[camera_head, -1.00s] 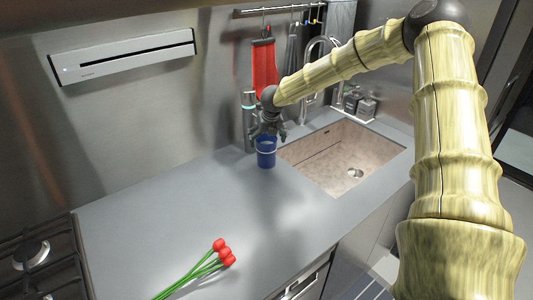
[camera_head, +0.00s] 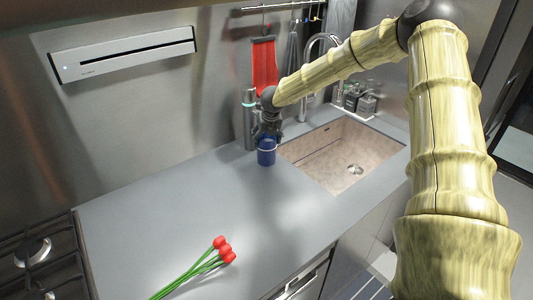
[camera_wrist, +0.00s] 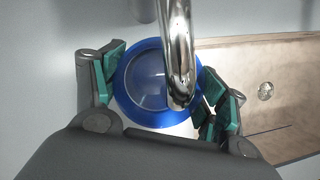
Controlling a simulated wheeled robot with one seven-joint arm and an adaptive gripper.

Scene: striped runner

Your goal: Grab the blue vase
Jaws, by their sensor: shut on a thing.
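The blue vase (camera_head: 266,157) stands upright on the grey counter just left of the sink. In the wrist view its round blue rim (camera_wrist: 128,98) shows from above, between the teal finger pads. My gripper (camera_head: 267,138) points down over the vase, and it also shows in the wrist view (camera_wrist: 160,92) with a finger on either side of the rim. It is shut on the vase. A shiny metal tube crosses part of the rim in the wrist view. Whether the vase's base touches the counter is hard to tell.
The sink (camera_head: 345,155) lies right of the vase. A grey bottle with a teal band (camera_head: 249,120) stands close behind it. Red tulips (camera_head: 222,250) lie at the counter's front. A stove (camera_head: 38,262) is at the left. The counter's middle is clear.

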